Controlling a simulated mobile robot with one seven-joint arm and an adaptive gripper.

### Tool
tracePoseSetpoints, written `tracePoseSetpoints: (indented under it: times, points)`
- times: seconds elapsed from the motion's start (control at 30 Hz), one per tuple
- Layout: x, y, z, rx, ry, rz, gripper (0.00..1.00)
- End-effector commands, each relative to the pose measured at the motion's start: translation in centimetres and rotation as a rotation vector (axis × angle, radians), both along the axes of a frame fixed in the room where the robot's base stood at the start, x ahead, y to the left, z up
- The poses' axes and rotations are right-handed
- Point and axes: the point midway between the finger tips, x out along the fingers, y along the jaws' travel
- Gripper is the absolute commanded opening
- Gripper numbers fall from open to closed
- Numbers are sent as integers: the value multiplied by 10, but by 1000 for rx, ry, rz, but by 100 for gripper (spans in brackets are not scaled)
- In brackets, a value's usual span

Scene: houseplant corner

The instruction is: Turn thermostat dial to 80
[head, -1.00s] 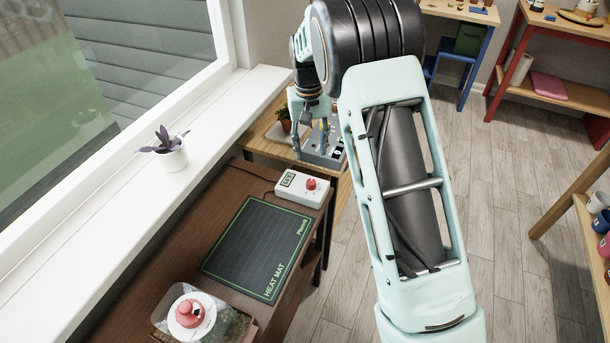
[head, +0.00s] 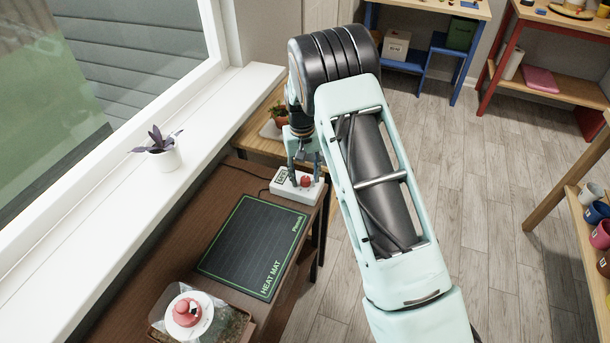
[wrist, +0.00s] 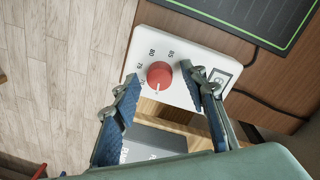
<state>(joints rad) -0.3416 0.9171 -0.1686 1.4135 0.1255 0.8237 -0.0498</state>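The thermostat is a white box (head: 285,190) with a red dial (head: 305,181) and a small display (head: 282,177), at the far end of the brown table. In the wrist view the red dial (wrist: 160,74) has printed numbers 70, 75, 80 and 85 around it. A small pale mark on the dial points toward the picture's bottom, near the 70 side; the display reading is too small to tell. My gripper (head: 305,174) is over the box. In the wrist view my gripper (wrist: 159,80) is open, one finger on each side of the dial, with gaps showing.
A black heat mat (head: 250,245) lies on the table nearer me. A clear container (head: 232,325) with a red-knobbed lid (head: 187,311) stands in front. A potted purple plant (head: 163,156) is on the white sill. A grey box (wrist: 150,140) shows beyond the thermostat in the wrist view.

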Motion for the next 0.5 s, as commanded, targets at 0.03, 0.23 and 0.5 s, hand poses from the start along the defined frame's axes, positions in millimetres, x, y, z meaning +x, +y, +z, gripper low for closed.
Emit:
tracePoseSetpoints:
  times: [0.03,0.23,0.5]
  points:
    - [0,0,0,0,-1,0,40]
    - [0,0,0,0,-1,0,33]
    - [0,0,0,0,0,0,3]
